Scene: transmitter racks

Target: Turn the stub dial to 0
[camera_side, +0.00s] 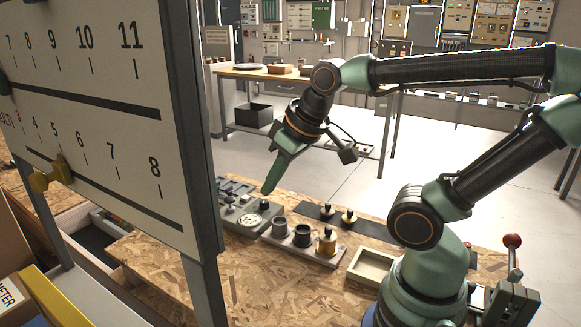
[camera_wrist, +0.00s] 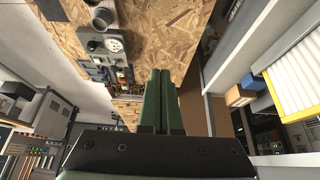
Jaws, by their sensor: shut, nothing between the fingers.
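No label reading "stub" is legible, so I cannot tell for sure which dial is meant. A grey unit (camera_side: 267,214) on the bench carries a round white dial face (camera_side: 250,220); the face also shows in the wrist view (camera_wrist: 114,45). Its numbers are too small to read. My gripper (camera_side: 268,188) points down above the bench, close to this unit and apparently not touching it. Its green fingers are together and empty, also in the wrist view (camera_wrist: 160,72).
A tall white scale board (camera_side: 120,100) with a brass slider (camera_side: 50,174) stands at the left. An empty wooden tray (camera_side: 370,266) lies nearer my base.

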